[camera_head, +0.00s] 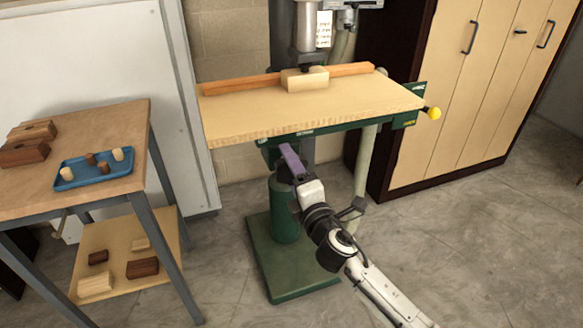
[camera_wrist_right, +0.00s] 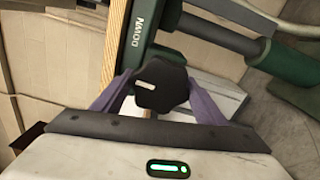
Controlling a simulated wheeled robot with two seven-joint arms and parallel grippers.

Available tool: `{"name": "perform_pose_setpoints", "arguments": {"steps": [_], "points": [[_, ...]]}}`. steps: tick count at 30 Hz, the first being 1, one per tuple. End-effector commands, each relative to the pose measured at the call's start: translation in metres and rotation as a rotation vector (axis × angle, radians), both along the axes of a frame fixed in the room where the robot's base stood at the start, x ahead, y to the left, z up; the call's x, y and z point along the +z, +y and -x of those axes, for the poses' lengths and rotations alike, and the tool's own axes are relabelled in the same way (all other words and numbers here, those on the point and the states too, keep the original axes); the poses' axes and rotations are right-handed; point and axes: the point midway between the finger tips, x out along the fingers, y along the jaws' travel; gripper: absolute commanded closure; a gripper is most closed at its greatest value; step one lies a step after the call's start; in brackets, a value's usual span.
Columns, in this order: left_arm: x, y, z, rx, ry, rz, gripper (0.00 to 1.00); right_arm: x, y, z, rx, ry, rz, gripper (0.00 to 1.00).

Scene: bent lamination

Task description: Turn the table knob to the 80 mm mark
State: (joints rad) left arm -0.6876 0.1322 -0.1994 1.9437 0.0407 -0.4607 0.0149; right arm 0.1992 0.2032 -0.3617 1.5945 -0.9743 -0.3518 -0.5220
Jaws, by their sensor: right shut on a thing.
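The table knob (camera_wrist_right: 161,88) is a black lobed knob with a pale mark on its face, seen in the right wrist view. It sits between the two purple fingers of my right gripper (camera_wrist_right: 153,98), which is shut on it. In the head view my right gripper (camera_head: 290,158) reaches under the front of the drill press table (camera_head: 330,107), and its fingers and wrist hide the knob. I cannot read any millimetre scale or the 80 mm mark. My left gripper is not in view.
A green plate lettered DOWN (camera_wrist_right: 137,35) is close beside the knob. A wooden fence (camera_head: 235,85) and a block (camera_head: 305,79) lie on the table. A yellow ball handle (camera_head: 433,113) sticks out at right. A side table with a blue tray (camera_head: 97,170) stands left.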

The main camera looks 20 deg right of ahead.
Motion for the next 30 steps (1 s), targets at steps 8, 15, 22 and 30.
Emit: {"name": "perform_pose_setpoints", "arguments": {"steps": [8,15,22,30], "points": [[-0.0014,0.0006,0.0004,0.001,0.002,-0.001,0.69,-0.0185,0.0038,0.0042,0.006,0.030,0.037,0.57],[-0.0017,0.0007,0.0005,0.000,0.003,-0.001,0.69,-0.0186,0.0041,0.0042,0.008,0.030,0.037,0.56],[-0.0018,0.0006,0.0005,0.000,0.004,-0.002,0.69,-0.0182,0.0034,0.0039,0.007,0.029,0.037,0.17],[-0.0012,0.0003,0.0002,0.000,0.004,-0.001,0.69,-0.0157,0.0014,0.0033,0.002,0.026,0.037,0.17]]}}
